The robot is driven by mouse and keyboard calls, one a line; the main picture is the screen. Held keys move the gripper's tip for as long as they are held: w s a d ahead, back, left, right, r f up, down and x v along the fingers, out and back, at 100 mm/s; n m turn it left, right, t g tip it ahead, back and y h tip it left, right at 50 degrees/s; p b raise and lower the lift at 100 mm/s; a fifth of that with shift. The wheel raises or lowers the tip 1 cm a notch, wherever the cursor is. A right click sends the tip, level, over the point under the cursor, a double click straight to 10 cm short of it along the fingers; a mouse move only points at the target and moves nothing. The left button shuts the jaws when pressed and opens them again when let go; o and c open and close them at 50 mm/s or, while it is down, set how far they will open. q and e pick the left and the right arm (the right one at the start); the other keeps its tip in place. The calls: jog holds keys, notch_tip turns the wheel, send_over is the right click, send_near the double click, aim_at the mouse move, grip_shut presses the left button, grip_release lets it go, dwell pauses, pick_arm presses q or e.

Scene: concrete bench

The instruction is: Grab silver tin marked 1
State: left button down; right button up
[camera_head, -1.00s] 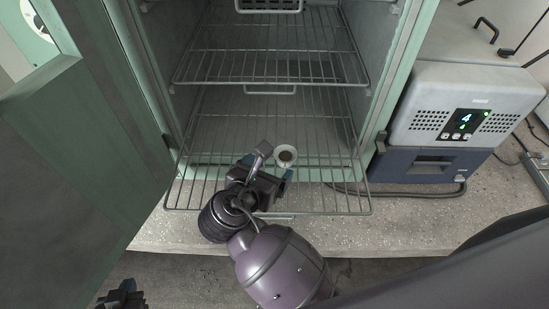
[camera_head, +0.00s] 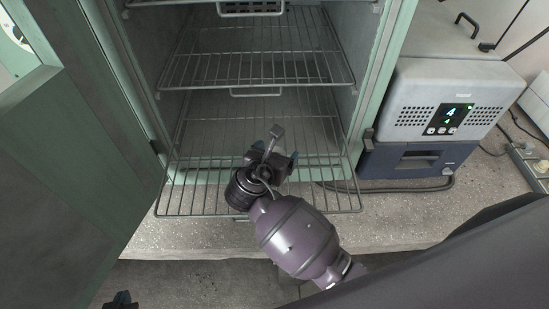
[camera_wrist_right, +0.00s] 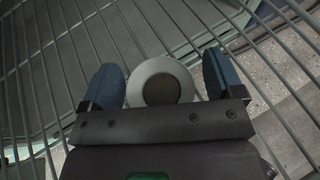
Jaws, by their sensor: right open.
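A round, pale grey tin (camera_wrist_right: 161,86) with a darker brownish centre shows in the right wrist view, at the wire shelf. No number on it can be read. My right gripper (camera_head: 275,153) is over the lowest pulled-out shelf and hides the tin in the head view. In the right wrist view my right gripper (camera_wrist_right: 160,84) is open, with one blue finger on each side of the tin and a gap to both. My left gripper (camera_head: 122,300) shows only as a dark tip at the bottom left edge of the head view.
The lowest wire shelf (camera_head: 185,200) juts out of the open green cabinet, with another shelf (camera_head: 250,70) above it. The open door (camera_head: 85,170) stands at the left. A grey and blue device (camera_head: 425,120) with a display stands at the right on the concrete bench (camera_head: 400,220).

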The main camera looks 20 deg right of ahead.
jog(key=shift+c, duration=0.5)
jog(key=shift+w, duration=0.1)
jog(key=c, duration=0.9)
